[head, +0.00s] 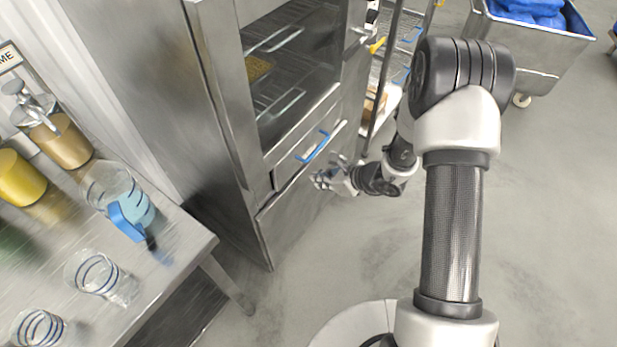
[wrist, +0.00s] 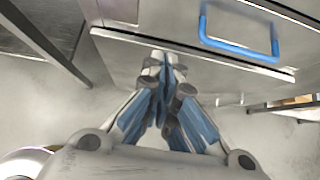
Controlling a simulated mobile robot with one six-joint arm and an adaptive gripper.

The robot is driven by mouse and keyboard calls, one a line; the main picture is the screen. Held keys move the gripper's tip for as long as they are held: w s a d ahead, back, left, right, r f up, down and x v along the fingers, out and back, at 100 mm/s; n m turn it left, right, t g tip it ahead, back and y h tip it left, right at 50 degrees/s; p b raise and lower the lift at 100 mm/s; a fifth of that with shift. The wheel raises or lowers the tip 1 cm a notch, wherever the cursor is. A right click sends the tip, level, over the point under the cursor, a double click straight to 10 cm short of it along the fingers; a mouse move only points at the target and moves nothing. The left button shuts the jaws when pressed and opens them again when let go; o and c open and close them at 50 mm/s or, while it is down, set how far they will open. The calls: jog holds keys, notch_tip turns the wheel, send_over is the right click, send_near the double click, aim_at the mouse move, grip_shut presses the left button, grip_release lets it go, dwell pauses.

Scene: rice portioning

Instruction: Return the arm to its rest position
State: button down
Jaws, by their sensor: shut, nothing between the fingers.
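My gripper (head: 322,180) is in front of the lower part of the steel cabinet (head: 232,130) in the head view. In the wrist view my gripper (wrist: 163,62) is shut, with its blue-padded fingers together and nothing between them. Its fingertips point at the cabinet's lower front, below a drawer (wrist: 150,15) with a blue handle (wrist: 240,45). Whether the fingertips touch the cabinet front cannot be told. The drawer's blue handle also shows in the head view (head: 313,147), above my gripper. My arm is bent and reaches out over the floor.
A steel table (head: 180,245) at the left holds a blue-handled jug (head: 120,195), glasses (head: 95,275) and yellow containers (head: 20,180). A wire rack (head: 385,75) stands right of the cabinet. A steel cart (head: 525,45) with blue contents is at the back right. The floor (head: 560,200) at right is clear.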

jog(key=shift+v, duration=1.1)
jog(key=s+a+r+n+g, duration=0.2)
jog(key=s+r+n, duration=0.45)
jog(key=r, duration=0.45)
jog(key=s+a+r+n+g, duration=0.15)
jog(key=s+r+n, duration=0.35)
jog(key=r+n, duration=0.5)
jog(key=s+d+r+n+t+h, duration=0.1)
jog(key=s+d+r+n+h, duration=0.2)
jog(key=s, duration=0.5)
jog(key=s+d+r+n+t+h, duration=0.1)
jog(key=s+d+r+n+h, duration=0.3)
jog(key=s+d+r, duration=0.3)
jog(key=s+d+n, duration=0.1)
jog(key=d, duration=0.1)
jog(key=shift+d+n+h, duration=0.25)
jog(key=shift+n+h, duration=0.05)
jog(key=shift+n, duration=0.05)
